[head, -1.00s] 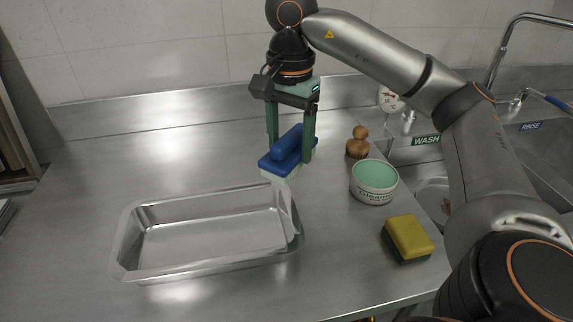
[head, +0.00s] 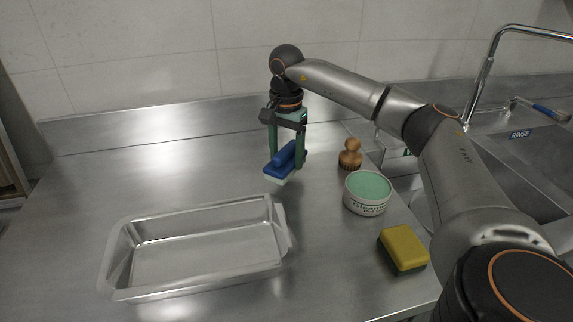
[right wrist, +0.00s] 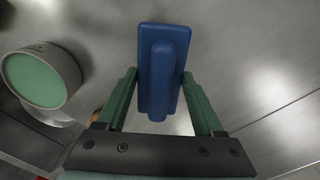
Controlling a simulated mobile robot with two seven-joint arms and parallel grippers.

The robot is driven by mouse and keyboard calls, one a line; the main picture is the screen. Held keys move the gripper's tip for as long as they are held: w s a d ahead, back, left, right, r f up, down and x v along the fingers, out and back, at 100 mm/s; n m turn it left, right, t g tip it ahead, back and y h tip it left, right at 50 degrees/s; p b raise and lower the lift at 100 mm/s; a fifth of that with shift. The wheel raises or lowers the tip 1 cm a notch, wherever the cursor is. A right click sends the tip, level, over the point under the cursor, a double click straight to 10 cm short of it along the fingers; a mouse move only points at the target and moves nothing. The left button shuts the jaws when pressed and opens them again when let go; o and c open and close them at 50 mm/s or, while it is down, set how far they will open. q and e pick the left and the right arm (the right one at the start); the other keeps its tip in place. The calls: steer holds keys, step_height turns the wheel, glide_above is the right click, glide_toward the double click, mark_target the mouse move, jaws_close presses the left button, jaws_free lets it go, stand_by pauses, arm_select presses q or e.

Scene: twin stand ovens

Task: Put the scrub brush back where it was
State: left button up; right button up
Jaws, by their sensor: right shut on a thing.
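The scrub brush (head: 284,160) has a blue body with a raised blue grip and pale bristles underneath. My right gripper (head: 286,158) is shut on its grip and holds it over the steel counter, behind the tray. Whether the bristles touch the counter is hard to tell. In the right wrist view the brush (right wrist: 161,70) sits between the two green fingers (right wrist: 160,100), its blue top facing the camera. My left gripper is not in view.
A steel tray (head: 118,262) stands at the front left. A tub of green cleaner (head: 367,207), a round wooden brush (head: 350,155) and a yellow sponge (head: 403,247) stand along the right, beside the sinks (head: 520,165). The back left counter (head: 130,180) is clear.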

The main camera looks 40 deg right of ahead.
mark_target(286, 166)
steer(key=shift+d+f, duration=0.1)
steer(key=shift+f, duration=1.55)
steer(key=shift+f, duration=0.15)
steer(key=o, duration=1.2)
step_height(286, 166, up, 12)
steer(key=shift+r+p, duration=0.2)
steer(key=shift+p, duration=0.4)
